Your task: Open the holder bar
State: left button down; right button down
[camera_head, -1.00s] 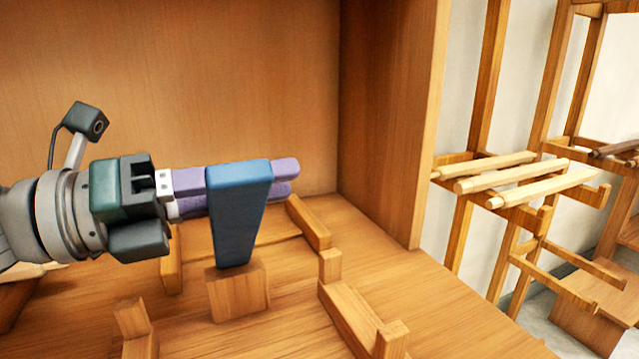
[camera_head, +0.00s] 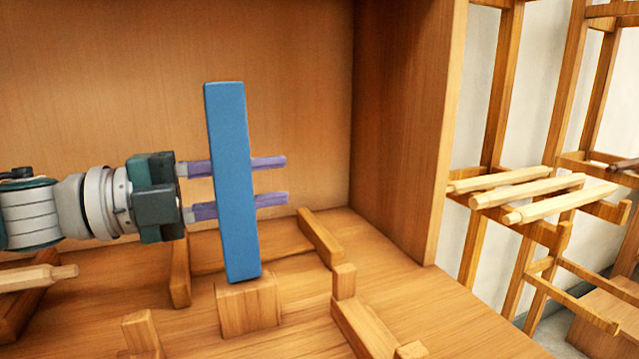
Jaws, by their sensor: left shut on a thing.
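The holder bar, a long flat blue bar (camera_head: 231,190), stands nearly upright on a small wooden block (camera_head: 248,306) on the wooden bench surface. Its lower end meets the block's top. My left gripper (camera_head: 272,181) comes in from the left with its two purple fingers level, one above the other. The fingers pass behind the bar, and their tips show on its right side. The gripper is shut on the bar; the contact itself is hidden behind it. My right gripper is not in view.
Low wooden rails and posts (camera_head: 320,238) surround the block. A wooden back wall (camera_head: 120,80) and side panel (camera_head: 400,130) enclose the bench. A rack (camera_head: 520,190) with pale sticks stands at right. Another pale stick (camera_head: 38,279) lies at left.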

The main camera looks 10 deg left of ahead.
pick_arm(q)
jog(key=shift+w+a+f, duration=0.25)
jog(key=shift+w+f, duration=0.1)
jog(key=shift+f, duration=0.05)
dwell(0.4)
jog(key=c, duration=0.5)
grip_release()
jog(key=shift+c, duration=0.2)
jog(key=v, duration=1)
jog(key=shift+s, duration=0.1)
